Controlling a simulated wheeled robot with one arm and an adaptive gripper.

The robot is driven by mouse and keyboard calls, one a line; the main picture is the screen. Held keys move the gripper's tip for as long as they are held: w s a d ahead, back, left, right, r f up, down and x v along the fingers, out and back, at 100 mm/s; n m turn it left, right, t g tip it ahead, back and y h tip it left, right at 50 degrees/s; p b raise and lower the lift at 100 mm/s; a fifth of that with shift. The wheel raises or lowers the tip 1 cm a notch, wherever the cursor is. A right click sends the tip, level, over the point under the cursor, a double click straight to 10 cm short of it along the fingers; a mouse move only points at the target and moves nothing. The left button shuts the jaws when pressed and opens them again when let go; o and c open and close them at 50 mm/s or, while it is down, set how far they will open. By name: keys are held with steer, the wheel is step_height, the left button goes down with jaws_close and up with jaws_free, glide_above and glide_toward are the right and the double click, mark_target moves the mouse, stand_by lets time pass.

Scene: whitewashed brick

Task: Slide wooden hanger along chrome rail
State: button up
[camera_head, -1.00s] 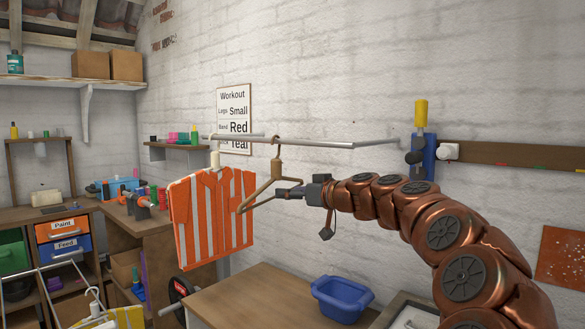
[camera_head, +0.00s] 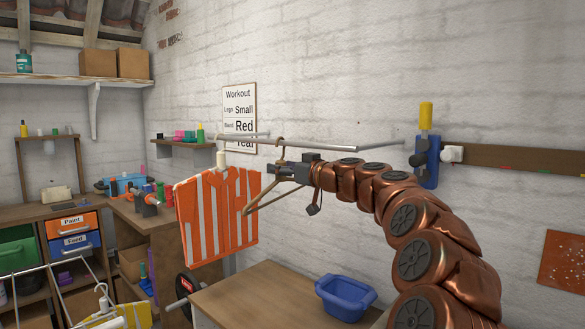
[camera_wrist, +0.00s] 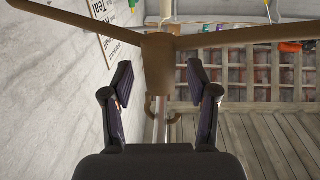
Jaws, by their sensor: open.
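The wooden hanger (camera_head: 262,200) hangs by its hook from the chrome rail (camera_head: 345,146), near the rail's left part. In the wrist view the hanger's arms (camera_wrist: 80,18) spread across the top, with its thick centre block (camera_wrist: 158,62) between and just beyond my fingertips. The rail (camera_wrist: 161,128) runs behind it there. My gripper (camera_head: 272,171) is at the hanger's neck, just below the rail. In the wrist view my gripper (camera_wrist: 160,82) is open, with a gap on both sides of the block.
An orange-and-white striped garment (camera_head: 218,215) hangs just left of the hanger. A wooden table (camera_head: 260,290) with a blue tub (camera_head: 345,295) stands below. A blue bracket with a yellow top (camera_head: 426,150) is near the rail's right end.

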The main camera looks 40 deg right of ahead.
steer(key=shift+w+a, duration=0.1)
steer(key=shift+w, duration=0.35)
steer(key=shift+c, duration=0.4)
jaws_close()
